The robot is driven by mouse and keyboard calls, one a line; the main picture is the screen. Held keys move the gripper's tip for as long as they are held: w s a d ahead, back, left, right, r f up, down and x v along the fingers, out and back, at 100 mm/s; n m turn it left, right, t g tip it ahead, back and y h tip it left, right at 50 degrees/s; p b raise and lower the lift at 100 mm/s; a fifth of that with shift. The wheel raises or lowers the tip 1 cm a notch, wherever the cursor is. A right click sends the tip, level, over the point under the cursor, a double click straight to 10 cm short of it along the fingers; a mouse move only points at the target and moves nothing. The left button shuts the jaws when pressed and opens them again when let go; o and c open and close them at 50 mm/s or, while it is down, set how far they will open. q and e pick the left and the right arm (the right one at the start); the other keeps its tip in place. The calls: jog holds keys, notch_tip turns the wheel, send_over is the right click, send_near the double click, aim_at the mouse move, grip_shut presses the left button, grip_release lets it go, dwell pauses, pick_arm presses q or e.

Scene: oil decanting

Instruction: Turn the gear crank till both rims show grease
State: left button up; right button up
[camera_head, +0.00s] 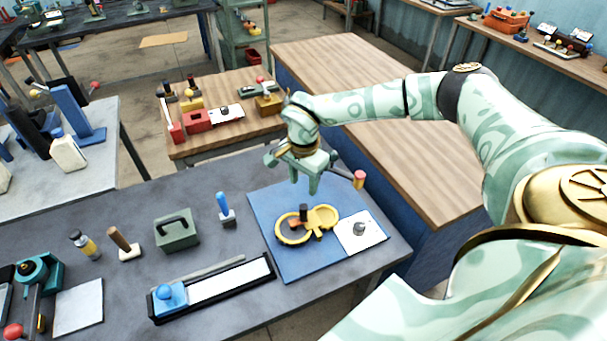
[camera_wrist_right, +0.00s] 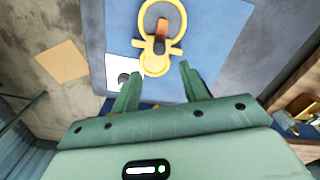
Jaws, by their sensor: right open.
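The yellow gear piece (camera_head: 322,218), with two joined rings, lies on a blue mat (camera_head: 268,207) near the table's right end. A dark upright knob and an orange part (camera_head: 295,222) sit on it. In the right wrist view the yellow piece (camera_wrist_right: 154,66) is ahead of the fingers, with an orange-brown handle (camera_wrist_right: 160,37) across its larger ring. My right gripper (camera_head: 304,187) is open and empty above the mat's far part, apart from the gear. Its two fingers also show in the right wrist view (camera_wrist_right: 160,72). I cannot make out grease on the rims. My left gripper is out of view.
A white plate (camera_head: 372,241) with a grey knob lies right of the gear. A black tray (camera_head: 210,292) with a blue knob, a green box (camera_head: 176,231) and a blue-handled tool (camera_head: 224,207) stand left. A red-ended cylinder (camera_head: 360,179) shows right of my gripper.

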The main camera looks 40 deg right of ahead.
notch_tip(320, 180, up, 4)
jog(key=shift+f, duration=0.1)
dwell(0.6)
